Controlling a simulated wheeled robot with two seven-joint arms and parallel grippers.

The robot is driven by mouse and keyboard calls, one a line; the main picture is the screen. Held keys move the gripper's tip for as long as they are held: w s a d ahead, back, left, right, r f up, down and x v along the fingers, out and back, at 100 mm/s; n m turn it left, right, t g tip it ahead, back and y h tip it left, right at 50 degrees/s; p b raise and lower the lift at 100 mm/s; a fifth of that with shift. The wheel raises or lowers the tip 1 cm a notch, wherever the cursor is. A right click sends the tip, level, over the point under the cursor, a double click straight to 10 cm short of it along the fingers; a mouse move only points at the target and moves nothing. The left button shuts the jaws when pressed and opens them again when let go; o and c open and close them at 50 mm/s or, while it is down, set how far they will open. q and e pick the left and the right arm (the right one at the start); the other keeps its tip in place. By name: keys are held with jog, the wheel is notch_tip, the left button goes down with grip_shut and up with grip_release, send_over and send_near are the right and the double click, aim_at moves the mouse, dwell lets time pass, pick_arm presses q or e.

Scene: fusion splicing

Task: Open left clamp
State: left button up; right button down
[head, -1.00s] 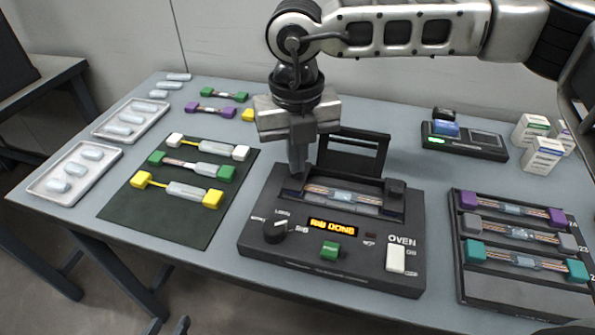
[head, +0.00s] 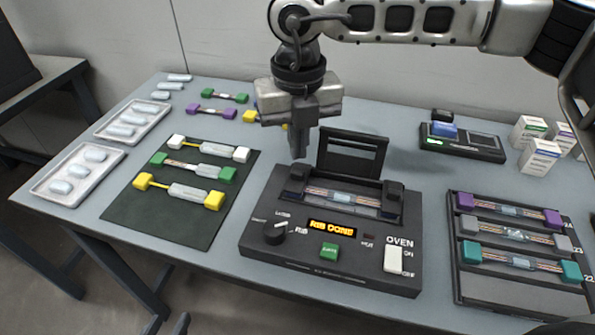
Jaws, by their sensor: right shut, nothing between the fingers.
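The splicer (head: 320,262) is a dark box with a lit display reading "RIB DONE". Its lid (head: 352,152) stands raised at the back. A fibre with a clear middle (head: 343,197) lies in its top slot. The left clamp (head: 297,173) is a dark block at the slot's left end; I cannot tell for sure whether it is open. The right clamp (head: 393,190) is a similar block at the right end. My right gripper (head: 298,154), on the arm from the right, is shut and empty just above the left clamp. My left gripper is not in view.
A dark mat (head: 135,213) with several connectors lies left of the splicer, with two white trays (head: 42,197) (head: 105,134) beyond it. A rack (head: 480,284) of connectorised fibres is on the right. A small device (head: 462,143) and white boxes (head: 540,157) stand behind it.

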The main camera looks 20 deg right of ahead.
aim_at(302, 165)
notch_tip(302, 165, up, 7)
jog(key=w+d+p, duration=0.1)
jog(key=w+p, duration=0.1)
jog(key=p, duration=0.2)
jog(key=shift+d, duration=0.2)
dwell(0.9)
